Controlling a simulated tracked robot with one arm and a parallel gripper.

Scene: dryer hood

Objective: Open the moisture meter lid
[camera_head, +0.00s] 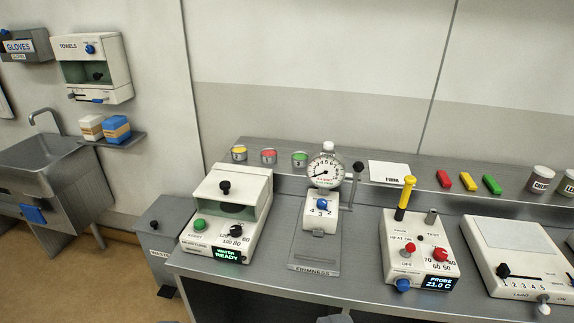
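A white bench device (228,215) stands at the left end of the steel bench. It is probably the moisture meter. It has a lit display (227,254) whose lower word reads READY, a green button (200,224) and a black dial (236,232). Its pale upper panel, which looks like the lid, carries a black knob (225,187). A dark greenish gap shows beside and below this panel; I cannot tell for sure how far the lid stands open. My gripper is not clearly visible; a small grey shape at the bottom edge is too cut off to name.
Right of the device stand a firmness gauge (326,170) with a side lever, a probe unit (418,250) with a yellow-handled probe, and another white device (518,258). Small cups (269,157) line the back shelf. A grey bin (165,231) stands left of the bench, near a sink (52,165).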

